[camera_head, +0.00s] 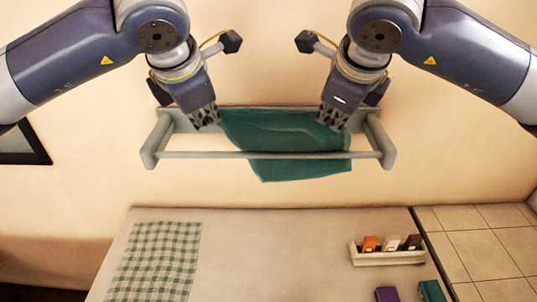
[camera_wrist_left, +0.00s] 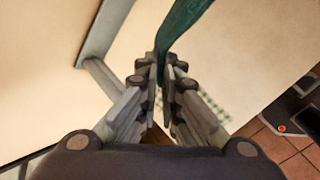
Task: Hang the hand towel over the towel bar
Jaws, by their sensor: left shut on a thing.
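The dark green hand towel (camera_head: 275,130) is spread between my two grippers at the wall rack. Its lower edge hangs below the front towel bar (camera_head: 200,155), whose line shows across the cloth. My left gripper (camera_head: 208,123) is shut on the towel's upper left corner. In the left wrist view, the left fingertips (camera_wrist_left: 161,75) pinch a narrow strip of the towel (camera_wrist_left: 180,25). My right gripper (camera_head: 333,122) is at the towel's upper right corner, its fingers overlapping the cloth. Whether its fingers are closed is too small to tell.
The rack's side brackets (camera_head: 154,140) stand close outside both grippers. Below is a pale counter (camera_head: 270,250) with a green checked cloth (camera_head: 155,262) at left. A small tray (camera_head: 390,259) with several packets is at right, with purple (camera_head: 387,294) and green (camera_head: 431,291) items nearer.

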